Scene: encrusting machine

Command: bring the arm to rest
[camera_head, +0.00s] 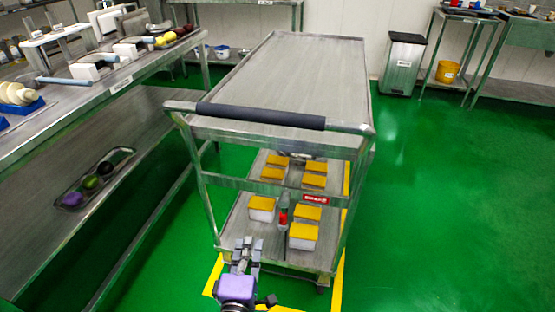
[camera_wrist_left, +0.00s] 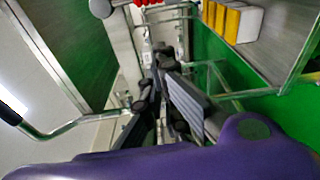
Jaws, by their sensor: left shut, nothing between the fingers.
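My left gripper (camera_head: 246,246), on its purple wrist, is at the bottom of the head view, in front of the near end of a metal cart (camera_head: 300,75). Its fingers look closed, with nothing seen between them. In the left wrist view the dark gripper fingers (camera_wrist_left: 160,62) point away from the purple wrist housing. The gripper is near the cart's lower shelf (camera_head: 240,216); whether it touches the cart cannot be told. My right gripper is not in view.
The cart has a dark handle bar (camera_head: 262,116). A workbench (camera_head: 60,112) stands left. Green floor (camera_head: 450,200) is clear at right. A bin (camera_head: 402,65) stands behind.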

